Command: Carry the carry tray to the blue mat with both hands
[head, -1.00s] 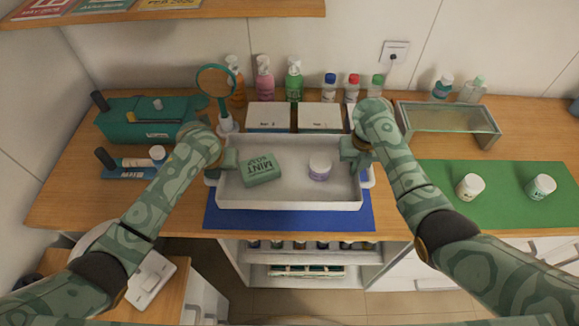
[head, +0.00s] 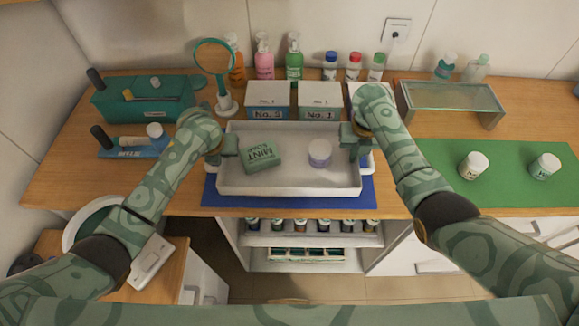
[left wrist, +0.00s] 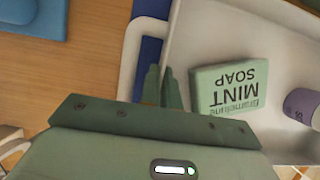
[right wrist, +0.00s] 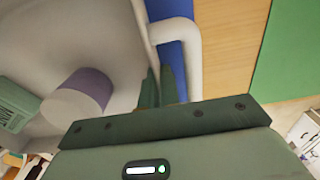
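The white carry tray (head: 290,189) is over the blue mat (head: 345,199), with mat showing along its front and sides; I cannot tell whether it touches the mat. A green mint soap box (head: 260,156) and a small purple-and-white jar (head: 319,153) lie in it. My left gripper (left wrist: 162,88) is shut on the tray's left wall, one finger inside and one between wall and handle. My right gripper (right wrist: 160,88) is shut on the right wall in the same way. In the head view both fingertip pairs are mostly hidden.
A round mirror (head: 214,57) stands back left, a green case (head: 150,105) further left. A glass-topped stand (head: 450,97) and a green mat (head: 505,185) with two white jars are at right.

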